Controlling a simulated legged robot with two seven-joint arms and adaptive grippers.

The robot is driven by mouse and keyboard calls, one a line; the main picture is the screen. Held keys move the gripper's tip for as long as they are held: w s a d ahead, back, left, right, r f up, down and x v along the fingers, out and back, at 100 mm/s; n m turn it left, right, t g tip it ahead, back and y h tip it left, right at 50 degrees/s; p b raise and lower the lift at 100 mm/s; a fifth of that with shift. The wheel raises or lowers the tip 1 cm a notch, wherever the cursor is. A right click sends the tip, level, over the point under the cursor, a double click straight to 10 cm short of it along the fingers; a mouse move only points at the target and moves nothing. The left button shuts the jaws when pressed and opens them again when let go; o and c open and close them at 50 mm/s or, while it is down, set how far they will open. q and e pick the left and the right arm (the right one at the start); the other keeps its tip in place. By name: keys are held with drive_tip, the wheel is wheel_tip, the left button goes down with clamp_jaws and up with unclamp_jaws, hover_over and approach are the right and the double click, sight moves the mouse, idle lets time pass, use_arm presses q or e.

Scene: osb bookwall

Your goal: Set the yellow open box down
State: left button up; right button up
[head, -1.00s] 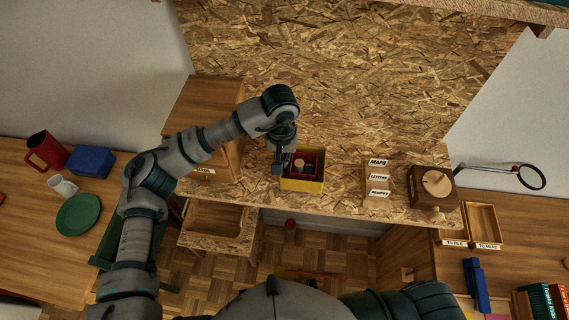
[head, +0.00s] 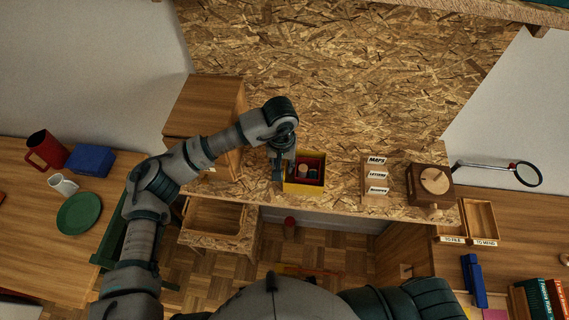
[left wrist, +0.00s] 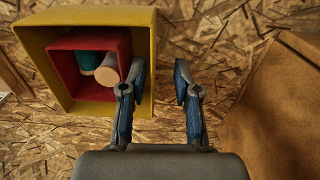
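The yellow open box (head: 305,189) stands upright on the OSB desk top, near its front edge. A red box (head: 316,161) sits inside it, holding a teal and a tan cylinder; these show clearly in the left wrist view. My left gripper (head: 279,178) is at the box's left side in the head view. In the left wrist view, its two fingers (left wrist: 160,80) are apart, one on each side of a wall of the yellow box (left wrist: 146,30). A gap shows between that wall and the outer finger. My right gripper is out of view.
A wooden cabinet (head: 203,105) stands behind my left arm. Right of the box are a labelled card rack (head: 375,181) and a wooden box with a round dial (head: 430,183). Bare desk top lies between box and rack.

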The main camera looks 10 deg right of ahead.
use_arm(q)
drive_tip(key=shift+r, duration=0.25)
wheel_tip(320, 180, up, 12)
drive_tip(key=b, duration=0.1)
drive_tip(key=shift+f+b, duration=0.15)
drive_tip(key=shift+b, duration=0.2)
drive_tip(key=shift+d, duration=0.1)
